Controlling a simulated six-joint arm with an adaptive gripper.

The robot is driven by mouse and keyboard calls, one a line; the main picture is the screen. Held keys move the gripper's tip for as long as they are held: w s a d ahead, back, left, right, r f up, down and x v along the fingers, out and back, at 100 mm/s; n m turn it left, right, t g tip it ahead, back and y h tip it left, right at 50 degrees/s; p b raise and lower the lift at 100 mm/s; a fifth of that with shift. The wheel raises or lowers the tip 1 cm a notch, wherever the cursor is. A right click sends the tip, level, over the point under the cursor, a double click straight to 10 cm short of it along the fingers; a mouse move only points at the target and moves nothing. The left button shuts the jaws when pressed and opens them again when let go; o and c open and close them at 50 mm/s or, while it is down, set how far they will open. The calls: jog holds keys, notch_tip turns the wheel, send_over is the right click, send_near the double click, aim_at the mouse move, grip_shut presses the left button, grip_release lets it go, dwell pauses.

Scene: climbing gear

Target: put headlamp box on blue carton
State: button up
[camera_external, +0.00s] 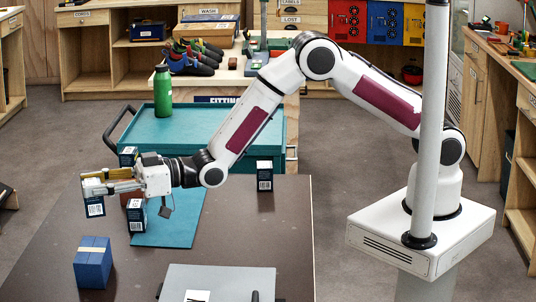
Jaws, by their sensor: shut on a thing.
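My gripper (97,187) is at the left, above the dark table, with its fingers pointing left. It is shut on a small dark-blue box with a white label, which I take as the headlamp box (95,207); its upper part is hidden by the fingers. The blue carton (93,265) stands on the table at the front left, with a lighter stripe on its top. The held box is behind the carton in the picture and apart from it.
Similar dark labelled boxes stand below my gripper (137,217), behind it (128,155) and farther right (265,177). A teal mat (170,230) lies on the table (45,245). A grey panel (220,282) is at the front. A teal cart (230,125) carries a green bottle (162,92).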

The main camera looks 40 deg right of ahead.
aim_at(88, 208)
jog(key=shift+w+a+r, duration=0.15)
jog(key=shift+w+a, duration=0.7)
jog(key=shift+w, duration=0.05)
jog(key=shift+f, duration=3.15)
jog(key=shift+f, duration=1.85)
jog(key=shift+f, duration=0.15)
jog(key=o, duration=1.3)
